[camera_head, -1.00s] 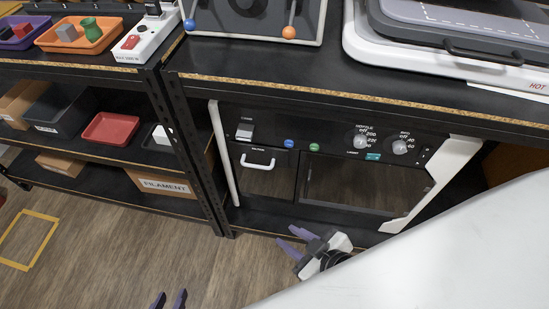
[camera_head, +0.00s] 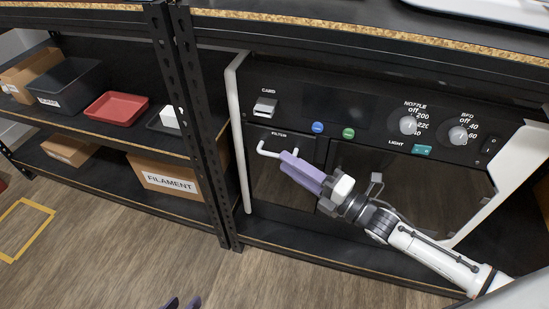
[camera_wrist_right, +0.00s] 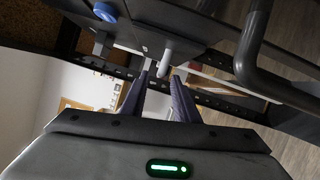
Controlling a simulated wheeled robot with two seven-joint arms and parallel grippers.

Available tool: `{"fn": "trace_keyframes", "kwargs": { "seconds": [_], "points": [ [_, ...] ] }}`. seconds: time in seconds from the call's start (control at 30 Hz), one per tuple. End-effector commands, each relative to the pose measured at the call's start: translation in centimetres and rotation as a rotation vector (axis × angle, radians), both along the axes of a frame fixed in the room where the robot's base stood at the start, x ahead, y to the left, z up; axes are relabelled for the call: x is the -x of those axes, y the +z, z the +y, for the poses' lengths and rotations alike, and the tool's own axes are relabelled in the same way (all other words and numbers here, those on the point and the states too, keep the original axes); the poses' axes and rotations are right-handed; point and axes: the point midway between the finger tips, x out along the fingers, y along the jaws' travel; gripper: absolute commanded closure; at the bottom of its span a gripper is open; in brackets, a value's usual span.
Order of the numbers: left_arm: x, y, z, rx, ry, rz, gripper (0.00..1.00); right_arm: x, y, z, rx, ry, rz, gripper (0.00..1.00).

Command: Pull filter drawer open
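The filter drawer (camera_head: 265,180) is the dark panel labelled FILTER at the left of the printer's front. It looks closed. Its white bar handle (camera_head: 266,151) is at the top. My right gripper (camera_head: 285,158) points at the handle's right part with its purple fingers. In the right wrist view, the fingers (camera_wrist_right: 158,82) stand apart, with the pale handle (camera_wrist_right: 168,65) at or just beyond their tips. I cannot tell whether they touch it. My left gripper (camera_head: 182,303) shows only two separated purple fingertips at the bottom edge, away from the drawer.
The printer front has a card slot (camera_head: 264,107), a blue button (camera_head: 318,127), a green button (camera_head: 348,133) and knobs (camera_head: 408,125). A black shelf post (camera_head: 205,120) stands left of it. A red tray (camera_head: 116,108) and FILAMENT box (camera_head: 172,180) are on the left shelves.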

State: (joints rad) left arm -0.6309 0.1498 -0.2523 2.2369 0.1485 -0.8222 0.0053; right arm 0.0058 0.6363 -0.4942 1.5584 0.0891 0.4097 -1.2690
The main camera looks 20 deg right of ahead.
Motion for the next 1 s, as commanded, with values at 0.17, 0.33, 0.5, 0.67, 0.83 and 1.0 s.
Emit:
{"fn": "trace_keyframes", "kwargs": {
  "seconds": [0.17,0.33,0.5,0.67,0.83,1.0],
  "points": [
    [-0.2,-0.6,-0.4,-0.004,-0.023,0.015,0.69,-2.7,0.2,1.8,-0.002,0.001,-0.002,0.72],
    [-0.2,-0.8,-0.7,-0.006,-0.038,0.028,0.69,-4.1,0.2,2.8,-0.001,-0.001,0.002,0.72],
    [-0.2,-0.8,-0.8,-0.006,-0.043,0.032,0.69,-4.5,0.3,3.1,-0.001,0.0,0.003,0.72],
    [-0.2,-0.8,-0.8,-0.006,-0.043,0.032,0.69,-4.5,0.3,3.1,-0.002,-0.001,0.003,0.72],
    [-0.2,-0.7,-0.8,-0.006,-0.043,0.032,0.69,-4.5,0.3,3.0,-0.002,-0.001,0.003,0.96],
    [-0.2,-0.7,-0.8,-0.006,-0.043,0.031,0.69,-4.5,0.3,3.0,-0.002,-0.001,0.003,1.0]
  ]
}}
